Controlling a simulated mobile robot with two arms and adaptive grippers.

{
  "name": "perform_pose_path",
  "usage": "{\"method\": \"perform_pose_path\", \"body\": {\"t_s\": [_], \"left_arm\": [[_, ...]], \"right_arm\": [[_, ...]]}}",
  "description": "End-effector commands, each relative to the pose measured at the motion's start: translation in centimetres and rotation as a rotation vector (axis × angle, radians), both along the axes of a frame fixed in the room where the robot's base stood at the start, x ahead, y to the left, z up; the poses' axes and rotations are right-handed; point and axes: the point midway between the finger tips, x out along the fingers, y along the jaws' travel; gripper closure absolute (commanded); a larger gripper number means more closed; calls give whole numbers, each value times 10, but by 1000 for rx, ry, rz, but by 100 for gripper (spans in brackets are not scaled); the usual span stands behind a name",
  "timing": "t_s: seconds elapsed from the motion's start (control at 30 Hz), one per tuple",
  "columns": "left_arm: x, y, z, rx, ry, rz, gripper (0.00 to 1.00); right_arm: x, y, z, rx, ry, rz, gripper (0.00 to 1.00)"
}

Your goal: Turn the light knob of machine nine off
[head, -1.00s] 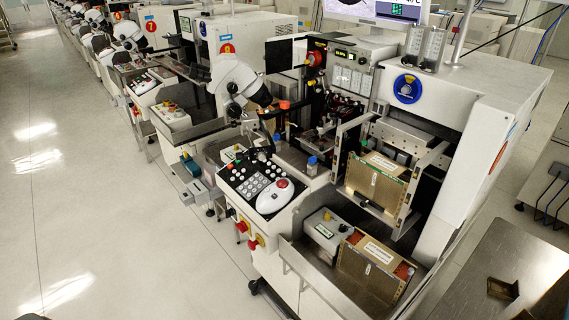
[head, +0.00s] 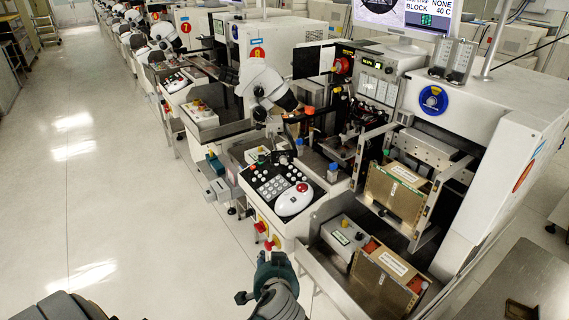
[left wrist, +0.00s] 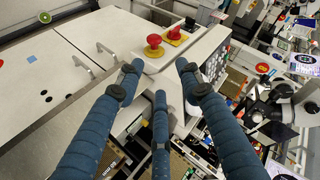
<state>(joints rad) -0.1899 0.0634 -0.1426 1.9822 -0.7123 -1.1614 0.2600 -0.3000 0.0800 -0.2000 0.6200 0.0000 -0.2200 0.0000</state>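My right gripper is not in view.
Two red and yellow switches (head: 265,235) stick out below the console. A metal tray (head: 318,262) with a gold box is at the lower right. A microscope (head: 266,85) stands behind the console. The aisle floor (head: 110,190) on the left is free.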

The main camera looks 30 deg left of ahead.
Motion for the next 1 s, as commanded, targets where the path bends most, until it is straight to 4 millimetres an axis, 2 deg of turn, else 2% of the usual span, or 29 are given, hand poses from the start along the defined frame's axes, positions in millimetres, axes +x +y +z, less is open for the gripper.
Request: {"method": "perform_pose_path", "body": {"t_s": [0.03, 0.1, 0.2, 0.3, 0.37, 0.57, 1.0], "left_arm": [[25, 9, 27, 63, -74, 18, 64], [55, 21, 65, 163, -173, 36, 64], [92, 27, 116, 295, -296, 39, 64], [115, 26, 152, 387, -376, 29, 64], [122, 24, 165, 421, -402, 24, 64], [138, 33, 177, 453, -421, 17, 64], [195, 85, 176, 450, -419, 18, 64]], "right_arm": [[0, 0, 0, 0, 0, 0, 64], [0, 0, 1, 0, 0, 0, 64], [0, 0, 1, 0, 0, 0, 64], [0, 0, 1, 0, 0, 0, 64], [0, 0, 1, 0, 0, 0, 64], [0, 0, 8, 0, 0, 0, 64], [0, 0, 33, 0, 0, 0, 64]]}}
